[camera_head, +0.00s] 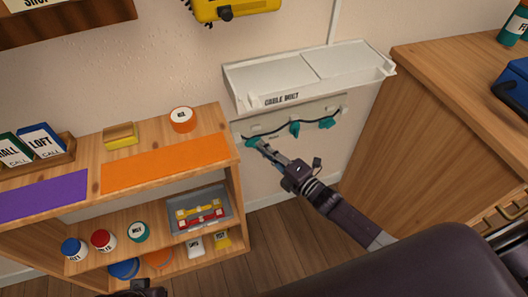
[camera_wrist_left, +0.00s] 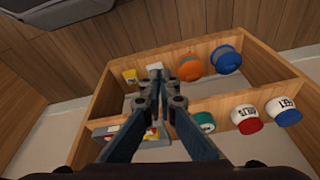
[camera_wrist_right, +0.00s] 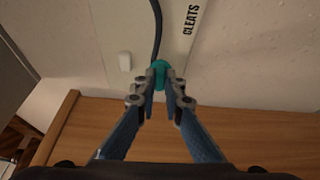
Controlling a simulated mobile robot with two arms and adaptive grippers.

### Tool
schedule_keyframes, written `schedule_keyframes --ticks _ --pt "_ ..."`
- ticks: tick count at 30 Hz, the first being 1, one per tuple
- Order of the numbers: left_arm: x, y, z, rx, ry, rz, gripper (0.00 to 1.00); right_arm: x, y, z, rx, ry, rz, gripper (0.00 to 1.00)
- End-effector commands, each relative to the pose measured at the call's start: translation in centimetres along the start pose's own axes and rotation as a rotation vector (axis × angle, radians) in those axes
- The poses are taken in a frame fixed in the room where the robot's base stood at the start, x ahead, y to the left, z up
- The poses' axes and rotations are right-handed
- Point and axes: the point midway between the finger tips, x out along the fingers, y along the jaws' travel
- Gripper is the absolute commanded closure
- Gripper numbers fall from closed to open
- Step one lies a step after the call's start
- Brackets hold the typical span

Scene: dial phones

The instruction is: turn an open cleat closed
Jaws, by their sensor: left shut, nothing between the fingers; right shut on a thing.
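Three teal cleats sit in a row on a pale panel (camera_head: 310,112) below the cable duct, with a dark cable running along them. The left cleat (camera_head: 252,142) is between the fingertips of my right gripper (camera_head: 262,147). The middle cleat (camera_head: 294,129) and the right cleat (camera_head: 327,122) stand free of it. In the right wrist view, my right gripper is shut on the teal cleat (camera_wrist_right: 161,74), and the dark cable (camera_wrist_right: 157,30) runs up from it. My left gripper (camera_wrist_left: 158,82) is shut and empty, pointing at the shelf unit.
The white cable duct (camera_head: 300,75) juts out above the cleats. A wooden shelf unit (camera_head: 232,160) with jars stands at left, and a wooden cabinet (camera_head: 430,120) at right. A small white block (camera_wrist_right: 125,61) is on the panel near the held cleat.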

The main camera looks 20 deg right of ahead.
Motion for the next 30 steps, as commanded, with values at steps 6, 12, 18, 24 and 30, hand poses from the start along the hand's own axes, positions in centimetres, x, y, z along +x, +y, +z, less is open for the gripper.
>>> schedule_keyframes --ticks 6,12,18,24,30 --pt "-6.1 -0.2 -0.2 -0.003 0.037 -0.006 1.00 0.0 -0.8 0.0 0.191 -0.002 0.077 1.00" --pt "-4.2 -0.2 0.2 -0.003 0.030 -0.006 1.00 0.0 -1.0 -0.1 0.364 -0.003 0.149 1.00" --pt "-3.7 0.4 -5.8 0.005 0.260 0.005 1.00 0.0 -1.1 -0.1 0.538 -0.003 0.222 1.00" --pt "-5.4 1.3 -12.9 0.013 0.554 0.021 1.00 0.1 -1.2 -0.3 0.715 -0.004 0.294 1.00" --pt "-8.4 2.1 -18.0 0.018 0.797 0.036 1.00 0.1 -1.2 -0.4 0.890 -0.003 0.367 1.00"
